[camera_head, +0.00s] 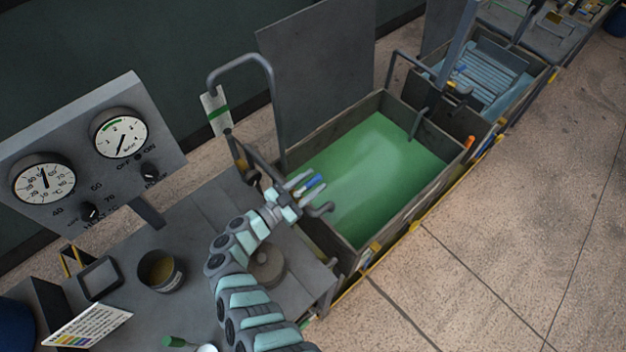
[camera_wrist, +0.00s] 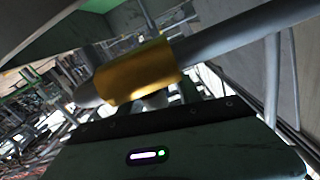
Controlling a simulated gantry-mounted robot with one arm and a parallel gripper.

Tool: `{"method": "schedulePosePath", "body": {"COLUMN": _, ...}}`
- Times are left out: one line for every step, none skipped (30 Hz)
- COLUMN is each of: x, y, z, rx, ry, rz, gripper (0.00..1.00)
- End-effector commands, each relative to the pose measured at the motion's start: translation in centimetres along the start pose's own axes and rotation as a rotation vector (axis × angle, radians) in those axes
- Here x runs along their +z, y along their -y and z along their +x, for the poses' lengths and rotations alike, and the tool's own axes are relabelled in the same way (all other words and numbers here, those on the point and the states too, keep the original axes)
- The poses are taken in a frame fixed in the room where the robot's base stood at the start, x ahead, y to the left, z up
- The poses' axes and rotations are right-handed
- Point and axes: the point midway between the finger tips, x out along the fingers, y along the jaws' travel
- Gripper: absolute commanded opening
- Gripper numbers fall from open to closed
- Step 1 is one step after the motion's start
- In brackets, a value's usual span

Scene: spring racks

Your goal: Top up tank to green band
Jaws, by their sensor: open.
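The tank (camera_head: 412,212) is an open rectangular trough holding green liquid (camera_head: 375,165); its surface lies below the rim. A pale strip with a green band (camera_head: 218,113) hangs beside the arched grey pipe (camera_head: 246,60) at the tank's left. In the wrist view, a yellow sleeve (camera_wrist: 137,72) on a grey pipe (camera_wrist: 245,30) is close in front of my gripper.
A grey panel (camera_head: 100,165) with two dials and knobs stands at left. The bench (camera_head: 205,215) holds a dark cup (camera_head: 161,270), a round lid (camera_head: 267,266) and a printed card (camera_head: 88,325). A second tank (camera_head: 490,75) stands behind. The floor (camera_head: 510,230) at right is clear.

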Motion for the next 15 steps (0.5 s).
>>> {"method": "schedulePosePath", "body": {"x": -0.06, "y": 0.05, "z": 0.35, "rx": -0.001, "ry": -0.001, "rz": 0.000, "gripper": 0.41}}
{"method": "schedulePosePath", "body": {"x": -0.06, "y": 0.05, "z": 0.49, "rx": -0.001, "ry": -0.001, "rz": 0.001, "gripper": 0.41}}
{"method": "schedulePosePath", "body": {"x": -0.07, "y": 0.07, "z": 0.62, "rx": -0.001, "ry": -0.001, "rz": 0.001, "gripper": 0.41}}
{"method": "schedulePosePath", "body": {"x": -0.08, "y": 0.07, "z": 0.68, "rx": -0.001, "ry": -0.001, "rz": 0.002, "gripper": 0.41}}
{"method": "schedulePosePath", "body": {"x": -0.08, "y": 0.07, "z": 0.72, "rx": -0.001, "ry": -0.001, "rz": 0.002, "gripper": 0.41}}
{"method": "schedulePosePath", "body": {"x": -0.07, "y": 0.06, "z": 0.74, "rx": -0.001, "ry": -0.001, "rz": 0.002, "gripper": 0.41}}
{"method": "schedulePosePath", "body": {"x": -0.08, "y": 0.06, "z": 0.74, "rx": 0.000, "ry": -0.001, "rz": 0.002, "gripper": 0.41}}
{"method": "schedulePosePath", "body": {"x": -0.07, "y": 0.06, "z": 0.73, "rx": 0.000, "ry": -0.001, "rz": 0.002, "gripper": 0.41}}
{"method": "schedulePosePath", "body": {"x": -0.08, "y": 0.05, "z": 0.73, "rx": 0.000, "ry": -0.001, "rz": 0.002, "gripper": 0.41}}
{"method": "schedulePosePath", "body": {"x": -0.08, "y": 0.05, "z": 0.72, "rx": 0.000, "ry": -0.001, "rz": 0.002, "gripper": 0.41}}
{"method": "schedulePosePath", "body": {"x": -0.08, "y": 0.05, "z": 0.72, "rx": 0.000, "ry": -0.001, "rz": 0.002, "gripper": 0.41}}
{"method": "schedulePosePath", "body": {"x": -0.08, "y": 0.05, "z": 0.72, "rx": 0.000, "ry": -0.001, "rz": 0.002, "gripper": 0.39}}
{"method": "schedulePosePath", "body": {"x": -0.09, "y": 0.05, "z": 0.71, "rx": 0.000, "ry": -0.001, "rz": 0.002, "gripper": 0.37}}
{"method": "schedulePosePath", "body": {"x": -0.09, "y": 0.05, "z": 0.71, "rx": 0.000, "ry": -0.001, "rz": 0.002, "gripper": 0.34}}
{"method": "schedulePosePath", "body": {"x": -0.10, "y": 0.05, "z": 0.72, "rx": 0.000, "ry": -0.001, "rz": 0.002, "gripper": 0.31}}
